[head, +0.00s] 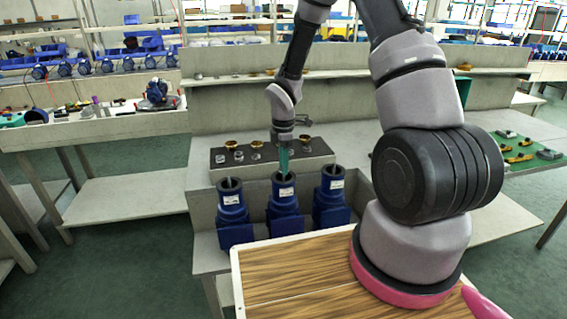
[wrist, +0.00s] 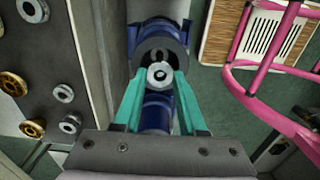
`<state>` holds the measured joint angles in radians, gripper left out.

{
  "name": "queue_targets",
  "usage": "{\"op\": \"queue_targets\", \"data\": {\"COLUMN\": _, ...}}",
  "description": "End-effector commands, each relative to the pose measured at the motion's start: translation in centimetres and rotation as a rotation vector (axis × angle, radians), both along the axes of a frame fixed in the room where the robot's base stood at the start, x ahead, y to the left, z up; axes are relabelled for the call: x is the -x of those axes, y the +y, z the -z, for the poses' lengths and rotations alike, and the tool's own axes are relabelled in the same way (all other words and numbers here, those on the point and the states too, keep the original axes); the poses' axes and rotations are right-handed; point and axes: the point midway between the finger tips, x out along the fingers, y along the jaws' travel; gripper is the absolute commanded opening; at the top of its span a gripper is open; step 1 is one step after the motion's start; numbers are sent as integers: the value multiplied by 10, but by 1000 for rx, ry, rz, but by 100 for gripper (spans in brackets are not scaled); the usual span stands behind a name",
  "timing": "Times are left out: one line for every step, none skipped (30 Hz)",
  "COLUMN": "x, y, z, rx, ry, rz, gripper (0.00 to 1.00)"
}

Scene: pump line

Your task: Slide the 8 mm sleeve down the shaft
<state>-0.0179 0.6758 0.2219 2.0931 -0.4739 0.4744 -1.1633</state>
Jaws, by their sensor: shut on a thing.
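My gripper (head: 283,172) points down over the middle blue pump (head: 284,206). In the wrist view the teal fingertips (wrist: 159,80) are shut on a silver ring-shaped sleeve (wrist: 160,72). The sleeve is at the pump's dark round opening (wrist: 176,48). A small grey rounded end, apparently the shaft (wrist: 153,57), shows just beyond the sleeve, partly covered by it. I cannot tell whether the sleeve is around the shaft or above it. The sleeve is hidden by the fingers in the head view.
Blue pumps stand on the left (head: 232,212) and right (head: 331,194) of the middle one. A dark block (head: 270,161) behind them holds brass and silver rings; a silver ring (wrist: 63,93) shows in the wrist view. A wood-topped surface (head: 300,272) lies in front.

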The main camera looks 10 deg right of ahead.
Motion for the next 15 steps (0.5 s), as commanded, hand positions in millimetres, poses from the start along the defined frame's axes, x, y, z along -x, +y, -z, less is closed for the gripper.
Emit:
{"op": "queue_targets", "data": {"x": 0, "y": 0, "z": 1, "rx": 0, "ry": 0, "rz": 0, "gripper": 0}}
{"op": "queue_targets", "data": {"x": 0, "y": 0, "z": 1, "rx": 0, "ry": 0, "rz": 0, "gripper": 0}}
{"op": "queue_targets", "data": {"x": 0, "y": 0, "z": 2, "rx": 0, "ry": 0, "rz": 0, "gripper": 0}}
{"op": "queue_targets", "data": {"x": 0, "y": 0, "z": 3, "rx": 0, "ry": 0, "rz": 0, "gripper": 0}}
{"op": "queue_targets", "data": {"x": 0, "y": 0, "z": 3, "rx": 0, "ry": 0, "rz": 0, "gripper": 0}}
{"op": "queue_targets", "data": {"x": 0, "y": 0, "z": 4, "rx": 0, "ry": 0, "rz": 0, "gripper": 0}}
{"op": "queue_targets", "data": {"x": 0, "y": 0, "z": 4, "rx": 0, "ry": 0, "rz": 0, "gripper": 0}}
{"op": "queue_targets", "data": {"x": 0, "y": 0, "z": 4, "rx": 0, "ry": 0, "rz": 0, "gripper": 0}}
{"op": "queue_targets", "data": {"x": 0, "y": 0, "z": 4, "rx": 0, "ry": 0, "rz": 0, "gripper": 0}}
{"op": "queue_targets", "data": {"x": 0, "y": 0, "z": 5, "rx": 0, "ry": 0, "rz": 0, "gripper": 0}}
{"op": "queue_targets", "data": {"x": 0, "y": 0, "z": 5, "rx": 0, "ry": 0, "rz": 0, "gripper": 0}}
{"op": "queue_targets", "data": {"x": 0, "y": 0, "z": 5, "rx": 0, "ry": 0, "rz": 0, "gripper": 0}}
{"op": "queue_targets", "data": {"x": 0, "y": 0, "z": 5, "rx": 0, "ry": 0, "rz": 0, "gripper": 0}}
{"op": "queue_targets", "data": {"x": 0, "y": 0, "z": 5, "rx": 0, "ry": 0, "rz": 0, "gripper": 0}}
{"op": "queue_targets", "data": {"x": 0, "y": 0, "z": 5, "rx": 0, "ry": 0, "rz": 0, "gripper": 0}}
